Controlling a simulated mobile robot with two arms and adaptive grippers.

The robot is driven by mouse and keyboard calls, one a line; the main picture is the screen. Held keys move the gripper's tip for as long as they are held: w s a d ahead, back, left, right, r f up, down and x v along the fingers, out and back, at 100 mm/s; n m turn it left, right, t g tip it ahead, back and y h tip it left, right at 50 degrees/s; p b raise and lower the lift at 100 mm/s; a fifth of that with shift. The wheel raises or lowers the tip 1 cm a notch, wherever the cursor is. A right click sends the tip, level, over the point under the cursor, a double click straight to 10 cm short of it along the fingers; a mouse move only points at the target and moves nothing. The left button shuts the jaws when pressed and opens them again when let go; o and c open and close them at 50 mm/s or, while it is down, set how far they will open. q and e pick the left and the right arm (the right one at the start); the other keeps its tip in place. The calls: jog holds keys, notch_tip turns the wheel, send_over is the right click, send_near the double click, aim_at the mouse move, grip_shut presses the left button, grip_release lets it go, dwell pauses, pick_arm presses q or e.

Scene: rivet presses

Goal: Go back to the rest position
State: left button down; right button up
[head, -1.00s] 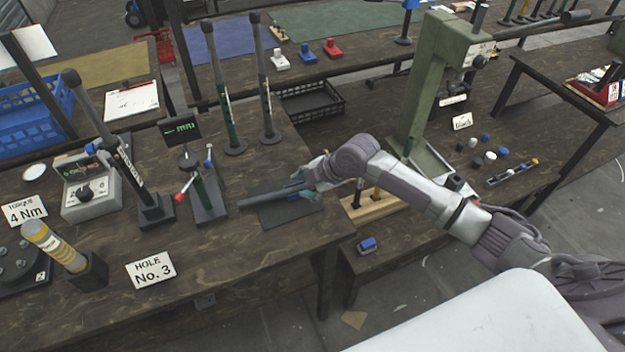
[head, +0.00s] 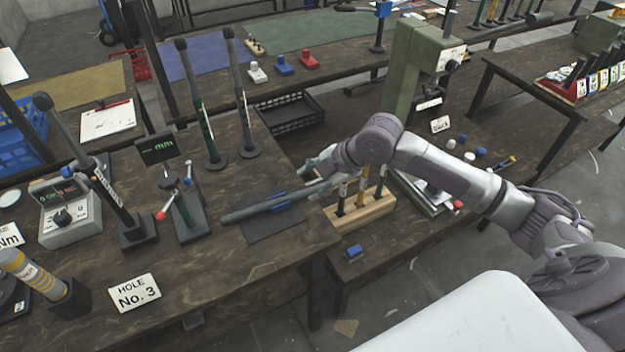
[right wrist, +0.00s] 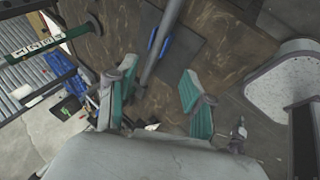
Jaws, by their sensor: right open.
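My right gripper (head: 318,173) comes in from the right in the head view, at the right edge of the left bench. Its teal finger pads stand apart with nothing between them in the right wrist view (right wrist: 160,78). A long grey rod-shaped tool (head: 243,212) with a blue part (head: 279,201) lies across a dark mat (head: 272,229). The tool's right end lies close to the fingers; I cannot tell whether they touch. The rod also shows beyond the fingers in the right wrist view (right wrist: 171,20). My left gripper is not in view.
A wooden block (head: 372,213) holding several upright tools stands close to my right gripper. A green press (head: 412,75) stands behind my right arm. Gauge stands (head: 187,222) and a "Hole No. 3" sign (head: 134,293) are on the left bench. A small blue item (head: 353,252) sits lower.

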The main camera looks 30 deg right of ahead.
dwell(0.3)
jog(key=shift+m+g, duration=0.3)
jog(key=shift+m, duration=0.6)
jog(key=s+a+f, duration=0.5)
jog(key=shift+s, duration=0.1)
jog(key=s+a+f+m, duration=0.3)
jog(key=s+m, duration=0.1)
jog(key=s, duration=0.3)
jog(key=s+d+f+m+g+h, duration=0.1)
jog(key=s+d+f+m+h, duration=0.15)
jog(key=s+m, duration=0.4)
jog(key=s+d+f+m+g+h, duration=0.1)
jog(key=s+d+m+h, duration=0.15)
jog(key=s+m, duration=0.45)
notch_tip(320, 180, down, 27)
jog(key=s+n, duration=0.2)
jog(key=s, duration=0.1)
jog(key=s+d+f+g, duration=0.2)
jog(key=s+d+f, duration=0.1)
jog(key=s+f, duration=1.1)
jog(key=shift+s+f, duration=0.15)
jog(key=shift+s, duration=0.65)
